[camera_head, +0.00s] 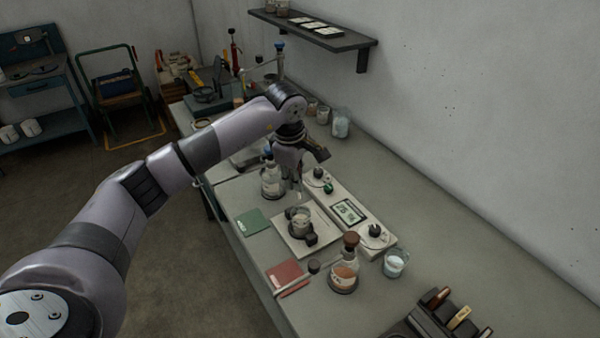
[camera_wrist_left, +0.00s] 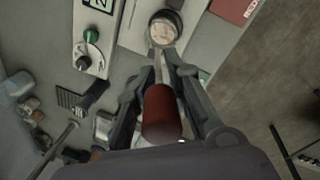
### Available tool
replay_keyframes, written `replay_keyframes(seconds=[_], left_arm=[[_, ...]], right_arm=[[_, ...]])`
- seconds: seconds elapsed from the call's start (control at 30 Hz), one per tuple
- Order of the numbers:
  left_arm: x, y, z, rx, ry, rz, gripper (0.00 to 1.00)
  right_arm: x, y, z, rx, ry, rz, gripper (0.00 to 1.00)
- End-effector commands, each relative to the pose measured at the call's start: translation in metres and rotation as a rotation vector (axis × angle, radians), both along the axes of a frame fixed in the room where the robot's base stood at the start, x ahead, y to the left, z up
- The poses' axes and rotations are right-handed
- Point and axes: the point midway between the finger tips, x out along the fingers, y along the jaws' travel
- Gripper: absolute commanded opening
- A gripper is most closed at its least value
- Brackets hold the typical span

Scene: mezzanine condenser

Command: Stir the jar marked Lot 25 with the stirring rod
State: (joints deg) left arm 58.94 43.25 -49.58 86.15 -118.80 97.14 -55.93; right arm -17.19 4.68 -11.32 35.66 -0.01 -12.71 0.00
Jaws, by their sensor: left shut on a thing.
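My left gripper (camera_head: 297,172) points down over the bench, above and behind a small glass jar (camera_head: 301,221) that stands on a pale square plate. In the left wrist view, the gripper (camera_wrist_left: 160,70) is shut on a stirring rod with a dark red handle (camera_wrist_left: 161,112). The rod's shaft runs from the handle towards the round jar (camera_wrist_left: 164,27). I cannot tell whether its tip is in the jar or above it. The Lot 25 marking cannot be read on any jar. My right gripper is out of view.
A long control panel (camera_head: 349,211) with knobs and a display lies right of the plate. A stoppered bottle (camera_head: 343,278) and a small beaker (camera_head: 396,263) stand nearer. Another bottle (camera_head: 270,183) stands close to the gripper's left. Green (camera_head: 252,222) and red (camera_head: 286,274) booklets lie along the edge.

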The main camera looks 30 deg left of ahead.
Motion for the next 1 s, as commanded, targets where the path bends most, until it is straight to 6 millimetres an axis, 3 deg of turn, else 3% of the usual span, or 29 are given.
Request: replay_keyframes(seconds=[0.17, 0.27, 0.53, 1.0], left_arm=[[-0.004, 0.000, -0.013, 0.000, 0.001, 0.000, 0.00], [-0.007, 0.000, -0.021, -0.001, 0.001, 0.000, 0.00], [-0.013, 0.000, -0.042, 0.000, 0.000, -0.001, 0.00], [-0.006, 0.000, -0.080, 0.000, 0.000, -0.001, 0.00]], right_arm=[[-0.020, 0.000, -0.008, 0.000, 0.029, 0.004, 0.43], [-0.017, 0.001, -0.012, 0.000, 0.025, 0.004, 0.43], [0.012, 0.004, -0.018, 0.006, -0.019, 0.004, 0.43], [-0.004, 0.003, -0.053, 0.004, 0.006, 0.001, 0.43]])
